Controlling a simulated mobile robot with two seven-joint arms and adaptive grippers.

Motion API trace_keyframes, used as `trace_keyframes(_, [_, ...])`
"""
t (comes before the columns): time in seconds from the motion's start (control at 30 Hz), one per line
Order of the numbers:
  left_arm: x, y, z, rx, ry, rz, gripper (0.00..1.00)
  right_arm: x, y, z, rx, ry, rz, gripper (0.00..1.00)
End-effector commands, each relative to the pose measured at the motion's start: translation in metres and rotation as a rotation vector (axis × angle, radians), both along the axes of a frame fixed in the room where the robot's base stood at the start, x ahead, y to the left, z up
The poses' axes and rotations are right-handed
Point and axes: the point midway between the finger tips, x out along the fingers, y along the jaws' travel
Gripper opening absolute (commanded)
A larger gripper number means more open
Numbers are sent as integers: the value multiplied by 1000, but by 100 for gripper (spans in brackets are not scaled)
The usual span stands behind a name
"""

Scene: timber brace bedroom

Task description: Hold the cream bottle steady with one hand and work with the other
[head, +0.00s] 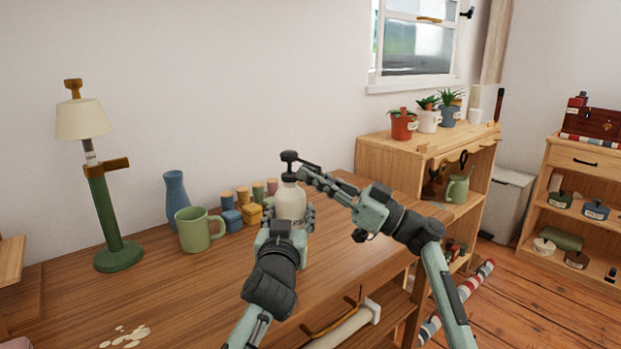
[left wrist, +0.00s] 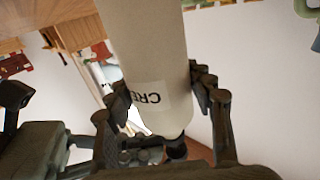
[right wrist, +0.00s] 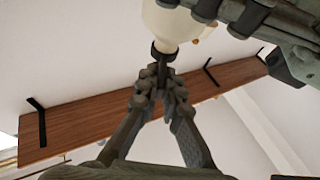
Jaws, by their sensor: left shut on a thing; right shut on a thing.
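The cream bottle (head: 291,200) stands upright over the table, pale with a black pump top (head: 289,156). Its label shows in part in the left wrist view (left wrist: 148,98). My left gripper (head: 292,217) is shut around the bottle's body, one finger on each side. My right gripper (head: 299,172) comes in from the right at the neck. In the right wrist view its fingertips (right wrist: 160,80) are shut on the thin dark pump stem just beyond the black collar (right wrist: 164,50). The bottle's base is hidden behind my left gripper, so I cannot tell whether it touches the table.
A green mug (head: 199,231), a blue vase (head: 176,198) and several small coloured containers stand left of the bottle. A green lamp (head: 105,220) is farther left. Pale flakes (head: 124,337) lie on the table (head: 190,290) at front left. A wooden shelf (head: 400,150) with potted plants stands right.

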Motion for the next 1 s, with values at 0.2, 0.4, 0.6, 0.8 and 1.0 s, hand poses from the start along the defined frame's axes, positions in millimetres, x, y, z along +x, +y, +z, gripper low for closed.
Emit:
trace_keyframes(0.2, [-1,-1,1,0,-2,-2,14,11,-3,1,-1,2,178,0])
trace_keyframes(0.4, [-1,-1,1,0,-2,-2,14,17,-4,0,-2,2,294,0])
trace_keyframes(0.6, [-1,-1,1,0,-2,-3,14,21,-5,-1,-2,2,372,0])
trace_keyframes(0.8, [-1,-1,1,0,-3,-3,14,22,-5,-2,-2,5,416,0])
trace_keyframes(1.0, [-1,-1,1,-1,-3,-3,14,21,-5,-1,0,4,432,0])
